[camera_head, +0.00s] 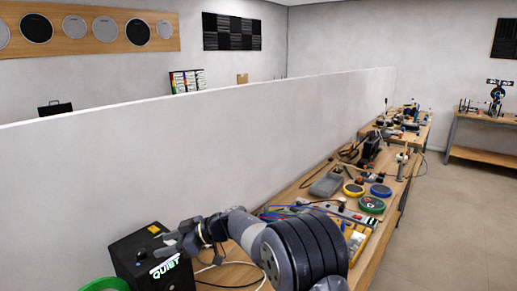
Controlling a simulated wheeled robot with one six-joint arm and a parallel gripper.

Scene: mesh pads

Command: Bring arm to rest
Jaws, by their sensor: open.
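My arm reaches in from the bottom of the head view and bends left over the near end of a wooden workbench (375,262). My gripper (168,246) is at the left end of the arm, beside and partly in front of a black box (128,255) with a bright "QUIET" label. The gripper is small in view and its jaws are open. I see nothing held between them. I cannot tell whether the gripper touches the box. Part of the bench is hidden behind my arm.
A white partition wall (230,150) runs along the bench's left side. A green ring-shaped object (105,285) is at bottom left. Floor (450,220) to the right is clear.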

